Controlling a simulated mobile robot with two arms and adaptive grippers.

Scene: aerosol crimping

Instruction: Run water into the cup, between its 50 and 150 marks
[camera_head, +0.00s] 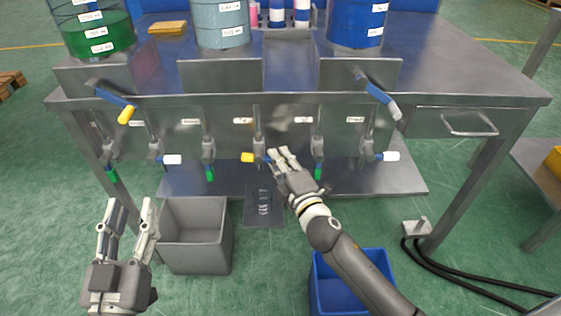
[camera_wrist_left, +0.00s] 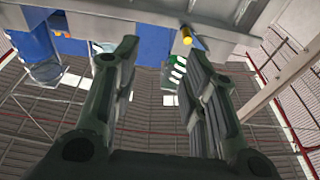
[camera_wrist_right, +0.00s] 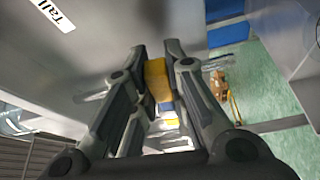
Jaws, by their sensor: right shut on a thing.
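A clear cup (camera_head: 264,203) with pale marks stands on a dark plate (camera_head: 265,222) below the middle tap (camera_head: 259,150). It is too small to read a water level, and I cannot tell whether water is running. My right gripper (camera_head: 277,157) is at that tap's lever and shut on its yellow handle (camera_head: 247,157). The yellow handle also shows between the fingers in the right wrist view (camera_wrist_right: 157,79). My left gripper (camera_head: 131,208) is open and empty, in front of the bench at the left; its spread fingers also show in the left wrist view (camera_wrist_left: 160,85).
A grey bin (camera_head: 196,240) stands left of the plate, and a blue bin (camera_head: 345,275) lies partly under my right arm. Other taps with white, yellow or green ends line the bench front (camera_head: 440,95). Large green, grey-blue and blue containers stand on top.

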